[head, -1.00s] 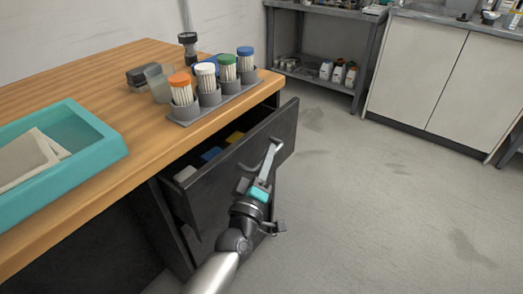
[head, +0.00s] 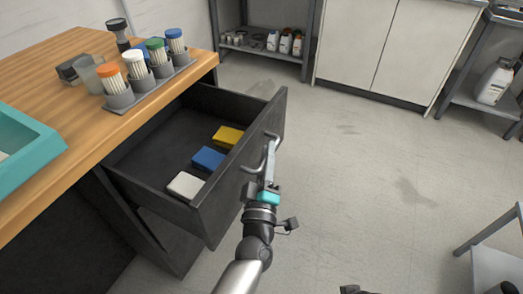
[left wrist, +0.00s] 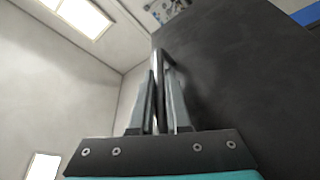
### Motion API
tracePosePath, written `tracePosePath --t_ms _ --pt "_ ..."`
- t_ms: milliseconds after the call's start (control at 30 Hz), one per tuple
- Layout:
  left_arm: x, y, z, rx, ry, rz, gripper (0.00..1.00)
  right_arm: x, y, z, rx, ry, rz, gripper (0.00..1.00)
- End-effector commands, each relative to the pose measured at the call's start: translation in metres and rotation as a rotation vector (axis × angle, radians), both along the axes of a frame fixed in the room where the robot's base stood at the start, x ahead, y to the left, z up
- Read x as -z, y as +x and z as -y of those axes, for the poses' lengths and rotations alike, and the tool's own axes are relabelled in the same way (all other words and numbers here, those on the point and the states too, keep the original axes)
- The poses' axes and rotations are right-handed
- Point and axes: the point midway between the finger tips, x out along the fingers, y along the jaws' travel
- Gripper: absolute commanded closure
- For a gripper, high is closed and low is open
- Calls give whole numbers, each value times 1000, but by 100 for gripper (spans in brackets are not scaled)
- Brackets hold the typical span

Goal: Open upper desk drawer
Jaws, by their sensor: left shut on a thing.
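The upper desk drawer (head: 245,165) is dark grey and stands pulled well out from under the wooden desk top. Its inside shows a white box (head: 186,185), a blue box (head: 208,158) and a yellow box (head: 228,137). My left gripper (head: 268,168) is shut on the metal bar handle (head: 272,145) on the drawer's front. In the left wrist view the handle (left wrist: 158,62) runs between the two fingers (left wrist: 158,100), beside the dark drawer front (left wrist: 235,80).
The desk top (head: 45,62) carries a teal tray (head: 45,150) and a grey rack (head: 150,82) of capped tubs. A grey shelf unit (head: 262,50) and white cabinets (head: 400,50) stand at the back. A metal stand (head: 495,262) is at lower right. The floor (head: 380,170) between is clear.

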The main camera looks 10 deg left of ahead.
Motion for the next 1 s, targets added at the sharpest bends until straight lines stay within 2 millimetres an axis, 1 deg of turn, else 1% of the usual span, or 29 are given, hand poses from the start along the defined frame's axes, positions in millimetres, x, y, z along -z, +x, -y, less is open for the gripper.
tracePosePath --t_ms 267,300,567,833,1000 --pt "1 0 0 -1 0 -2 100 0 0 0 0 0 0 50" --pt "1 0 0 -1 0 -2 84 0 0 0 0 0 0 50" --pt "0 0 0 -1 0 0 55 0 0 0 0 1 0 50" --pt "0 0 0 -1 0 0 55 0 0 0 0 1 0 50" --pt "4 1 -1 -2 1 0 55 -1 3 0 0 1 6 50"
